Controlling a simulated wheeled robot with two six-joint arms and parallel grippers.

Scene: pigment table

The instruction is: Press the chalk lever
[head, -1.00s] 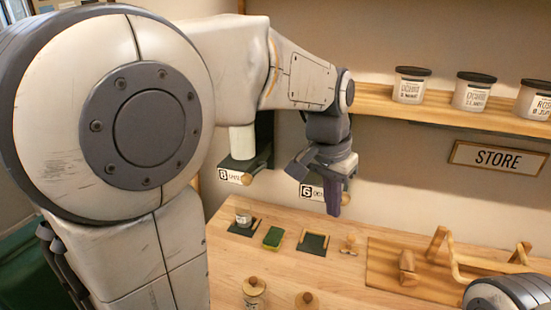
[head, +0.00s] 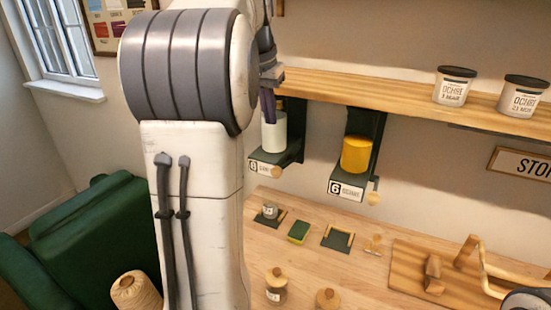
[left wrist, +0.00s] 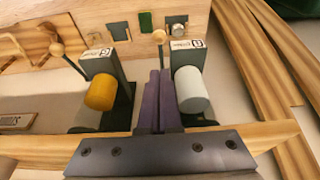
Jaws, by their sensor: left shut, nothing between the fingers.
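The chalk dispenser holds a white cylinder (head: 274,133) in a dark bracket under the shelf, with a small label I cannot fully read. Its lever ends in a wooden knob (head: 277,172) below; in the left wrist view that knob (left wrist: 160,37) shows beyond my fingertips. To its right hangs a similar dispenser with a yellow cylinder (head: 356,155) and its own knob (head: 373,198). My left gripper (head: 268,105) is shut and empty, above and beside the white cylinder, partly hidden by my arm. In the left wrist view its fingers (left wrist: 158,85) point between the yellow and white (left wrist: 191,90) cylinders.
A wooden shelf (head: 400,97) with labelled jars (head: 455,87) runs above the dispensers. The table (head: 300,260) below carries a small jar (head: 270,211), a green sponge (head: 299,231), a dark pad (head: 338,239) and lidded jars (head: 276,285). A green chair (head: 95,240) stands left.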

